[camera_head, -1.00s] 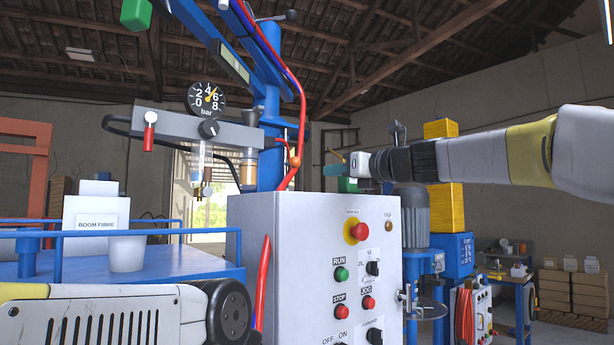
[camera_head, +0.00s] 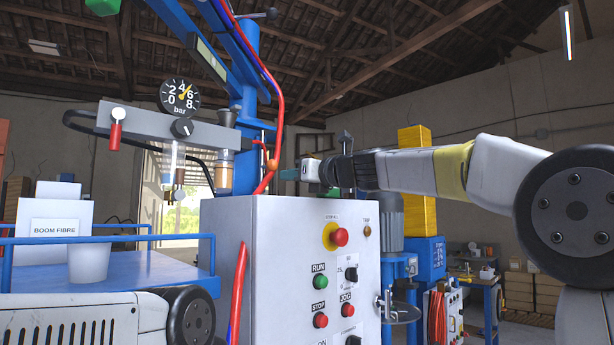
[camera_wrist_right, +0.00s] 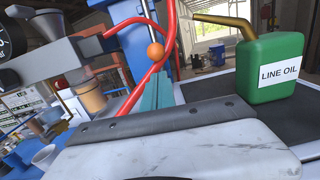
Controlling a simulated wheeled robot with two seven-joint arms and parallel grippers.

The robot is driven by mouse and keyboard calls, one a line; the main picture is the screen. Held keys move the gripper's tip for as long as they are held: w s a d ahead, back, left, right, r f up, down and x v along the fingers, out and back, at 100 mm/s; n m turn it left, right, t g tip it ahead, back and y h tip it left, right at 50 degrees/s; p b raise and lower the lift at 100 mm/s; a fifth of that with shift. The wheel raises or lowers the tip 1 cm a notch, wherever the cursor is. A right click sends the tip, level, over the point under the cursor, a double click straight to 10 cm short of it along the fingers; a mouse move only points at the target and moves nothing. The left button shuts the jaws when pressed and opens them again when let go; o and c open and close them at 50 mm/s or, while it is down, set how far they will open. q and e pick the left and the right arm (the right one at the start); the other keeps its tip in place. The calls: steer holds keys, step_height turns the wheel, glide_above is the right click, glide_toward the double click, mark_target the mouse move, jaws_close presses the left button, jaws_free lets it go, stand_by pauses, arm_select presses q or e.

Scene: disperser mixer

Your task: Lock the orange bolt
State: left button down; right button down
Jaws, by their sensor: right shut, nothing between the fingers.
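The orange bolt shows as a round orange knob (camera_head: 271,165) by the blue column, beside the red hose. In the right wrist view the orange knob (camera_wrist_right: 155,52) is just beyond my fingertips. My right gripper (camera_head: 287,173) comes in from the right, with its teal fingers pointing left at the knob. The fingers (camera_wrist_right: 160,92) are shut and empty, close to the knob; I cannot tell whether they touch it. My left gripper is not in view; only part of my left arm shows at bottom left.
A control box (camera_head: 270,240) with buttons stands below my right gripper. A red hose (camera_head: 295,90) runs down past the knob. A green oil can (camera_wrist_right: 275,65) stands to the right in the wrist view. A pressure gauge (camera_head: 180,96) and a blue platform (camera_head: 150,275) are at left.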

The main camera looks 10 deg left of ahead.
mark_target(275, 161)
steer(key=shift+x, duration=2.3)
steer(key=shift+r, duration=0.15)
step_height(275, 161, up, 3)
steer(key=shift+f, duration=0.1)
steer(key=shift+d+r, duration=0.1)
steer(key=shift+r, duration=0.4)
